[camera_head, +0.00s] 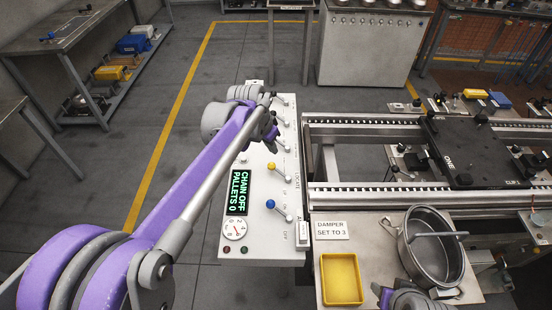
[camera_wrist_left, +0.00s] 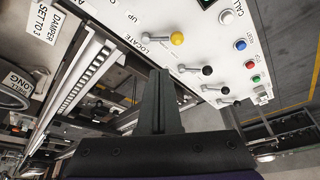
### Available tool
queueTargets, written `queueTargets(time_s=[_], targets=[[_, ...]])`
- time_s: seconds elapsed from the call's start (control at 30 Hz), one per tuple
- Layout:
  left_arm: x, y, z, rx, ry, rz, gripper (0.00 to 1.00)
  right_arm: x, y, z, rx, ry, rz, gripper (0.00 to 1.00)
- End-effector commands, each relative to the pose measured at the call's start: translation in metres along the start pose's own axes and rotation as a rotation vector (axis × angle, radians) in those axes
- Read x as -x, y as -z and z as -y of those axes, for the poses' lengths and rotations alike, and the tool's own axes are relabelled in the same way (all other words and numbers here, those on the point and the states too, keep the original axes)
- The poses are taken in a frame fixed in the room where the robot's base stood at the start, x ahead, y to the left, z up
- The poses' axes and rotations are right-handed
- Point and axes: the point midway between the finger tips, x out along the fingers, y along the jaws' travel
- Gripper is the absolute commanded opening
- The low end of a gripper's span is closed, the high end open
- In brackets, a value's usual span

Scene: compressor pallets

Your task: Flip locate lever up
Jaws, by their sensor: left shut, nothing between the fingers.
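The locate lever (camera_wrist_left: 177,38) has a yellow ball knob on a short metal stem and stands on the white control panel, beside the printed word LOCATE. In the head view the yellow knob (camera_head: 271,166) sits near the middle of the panel, above a blue-knobbed lever (camera_head: 269,204). My left gripper (camera_head: 271,134) hangs over the panel, just beyond the yellow knob. In the left wrist view its fingers (camera_wrist_left: 160,75) are together and empty, pointing at the panel below the lever, with a gap to the knob. The fingertips are hard to see in the head view.
Several black-knobbed levers (camera_wrist_left: 207,70) stand on the panel (camera_head: 255,240) close to my gripper. A green display (camera_head: 238,192) reads CHAIN OFF, PALLETS 0. A conveyor with a black pallet (camera_head: 470,150) lies right; a yellow tray (camera_head: 341,279) and metal pot (camera_head: 433,247) stand in front.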

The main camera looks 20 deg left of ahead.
Motion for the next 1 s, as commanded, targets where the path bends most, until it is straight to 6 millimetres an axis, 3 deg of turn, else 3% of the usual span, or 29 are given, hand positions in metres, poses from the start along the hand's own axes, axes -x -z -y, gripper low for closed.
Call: queueTargets(time_s=[0.1, 0.3, 0.77, 1.0], targets=[[-0.026, 0.031, 0.020, -0.055, -0.027, 0.007, 0.00, -0.002, -0.002, 0.000, 0.000, 0.000, 0.001, 0.50], [-0.050, 0.052, 0.035, -0.111, -0.053, 0.010, 0.00, -0.003, -0.003, 0.000, 0.000, 0.000, 0.002, 0.50], [-0.055, 0.055, 0.037, -0.119, -0.056, 0.010, 0.00, -0.003, -0.003, 0.000, 0.000, 0.000, 0.002, 0.50], [-0.088, 0.054, 0.035, -0.120, -0.056, 0.010, 0.00, -0.004, -0.004, 0.000, 0.000, 0.000, 0.003, 0.50]])
